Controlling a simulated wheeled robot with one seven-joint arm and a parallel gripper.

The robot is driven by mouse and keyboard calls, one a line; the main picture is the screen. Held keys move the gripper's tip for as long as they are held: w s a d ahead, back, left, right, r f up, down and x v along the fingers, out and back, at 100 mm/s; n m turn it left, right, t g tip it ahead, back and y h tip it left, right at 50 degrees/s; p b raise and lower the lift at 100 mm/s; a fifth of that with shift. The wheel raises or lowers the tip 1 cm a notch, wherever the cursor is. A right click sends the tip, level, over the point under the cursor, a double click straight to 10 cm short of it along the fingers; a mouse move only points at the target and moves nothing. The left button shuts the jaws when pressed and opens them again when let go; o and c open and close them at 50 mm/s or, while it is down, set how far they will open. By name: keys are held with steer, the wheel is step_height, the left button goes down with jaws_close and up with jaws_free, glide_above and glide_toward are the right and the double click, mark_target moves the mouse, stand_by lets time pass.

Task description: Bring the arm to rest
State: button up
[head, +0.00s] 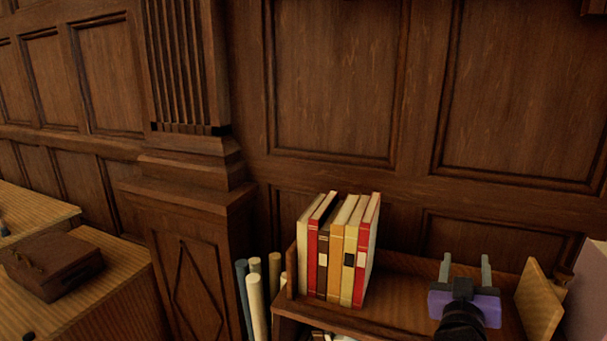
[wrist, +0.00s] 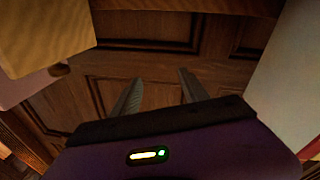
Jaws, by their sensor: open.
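My gripper (head: 465,268) is over the right part of a wooden shelf in the head view, with its purple body towards me and two grey fingers pointing at the panelled wall. The fingers are apart with nothing between them, and they also show spread and empty in the wrist view (wrist: 156,90). A row of upright books (head: 336,250) with red, cream, yellow and dark spines stands on the shelf to the left of my gripper, clear of it.
A light wooden board (head: 538,302) stands tilted just right of my gripper. The shelf (head: 400,290) is bare between books and gripper. Several rolled tubes (head: 256,300) stand left of the shelf. A brown case (head: 52,265) lies on a wooden desk (head: 118,262) at far left.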

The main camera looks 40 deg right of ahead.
steer(key=w+a+f+n+t+y, duration=0.2)
steer(key=a+f+n+t+y, duration=0.25)
steer(key=a, duration=0.65)
steer(key=w+a+f+n+t+y, duration=0.2)
steer(key=a+f+n+t+y, duration=0.25)
steer(key=a, duration=0.55)
steer(key=s+a+f+n+y, duration=0.1)
steer(key=s+a+y, duration=0.3)
steer(key=s+a, duration=0.4)
steer(key=s+a+f+n+y, duration=0.1)
steer(key=s+a+f+y, duration=0.3)
steer(key=s+a, duration=0.5)
steer(key=shift+s+a+f+g+y, duration=0.2)
steer(key=shift+s+g+y, duration=0.15)
steer(key=shift+s, duration=0.3)
